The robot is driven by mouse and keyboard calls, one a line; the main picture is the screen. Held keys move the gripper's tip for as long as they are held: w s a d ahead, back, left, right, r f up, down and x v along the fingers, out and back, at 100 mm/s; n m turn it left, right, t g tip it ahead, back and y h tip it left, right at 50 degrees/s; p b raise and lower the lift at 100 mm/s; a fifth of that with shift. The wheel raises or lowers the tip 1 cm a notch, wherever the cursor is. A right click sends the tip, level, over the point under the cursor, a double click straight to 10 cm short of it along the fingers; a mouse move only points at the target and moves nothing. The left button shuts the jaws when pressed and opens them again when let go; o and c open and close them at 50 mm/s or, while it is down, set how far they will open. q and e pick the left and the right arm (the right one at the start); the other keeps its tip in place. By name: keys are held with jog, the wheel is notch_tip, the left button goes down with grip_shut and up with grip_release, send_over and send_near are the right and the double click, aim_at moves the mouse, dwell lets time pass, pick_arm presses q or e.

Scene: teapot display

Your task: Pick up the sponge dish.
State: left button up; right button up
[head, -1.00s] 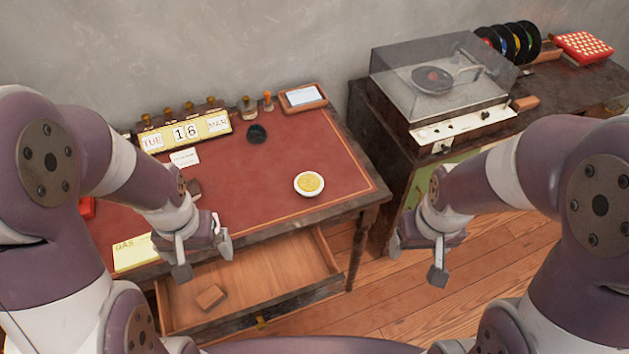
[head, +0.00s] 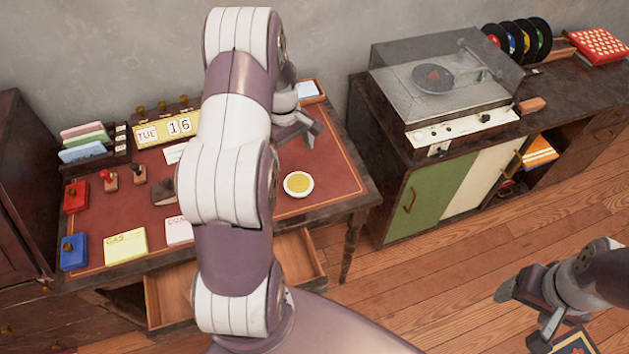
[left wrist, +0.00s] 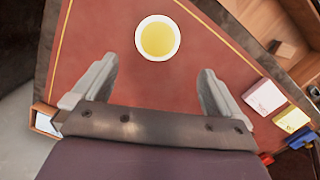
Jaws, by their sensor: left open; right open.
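The sponge dish (head: 298,184) is a small round white dish with a yellow sponge in it, on the red desk top near its right front part. In the left wrist view the dish (left wrist: 157,38) lies at the top centre, beyond the fingertips and lined up with the gap between them. My left gripper (head: 300,130) is open and empty over the desk, behind the dish in the head view; its two fingers (left wrist: 158,70) are spread wide in the wrist view. My right gripper (head: 525,315) is open and empty at the lower right, away from the desk.
The desk (head: 335,178) holds a date display (head: 165,129), a yellow card (head: 125,246) and a blue box (head: 73,252). Its drawer (head: 300,255) is open in front. A cabinet with a record player (head: 445,85) stands to the right. Desk top around the dish is clear.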

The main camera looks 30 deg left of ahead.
aim_at(298, 182)
pick_arm(q)
jog(key=f, duration=0.3)
jog(key=d+f, duration=0.1)
jog(key=f, duration=0.3)
jog(key=f+p, duration=0.1)
jog(key=f, duration=0.2)
jog(key=shift+d+f, duration=0.15)
jog(key=shift+f, duration=0.4)
jog(key=shift+r, duration=0.1)
jog(key=c, duration=1.1)
jog(key=shift+r, duration=0.1)
jog(key=shift+c, duration=0.2)
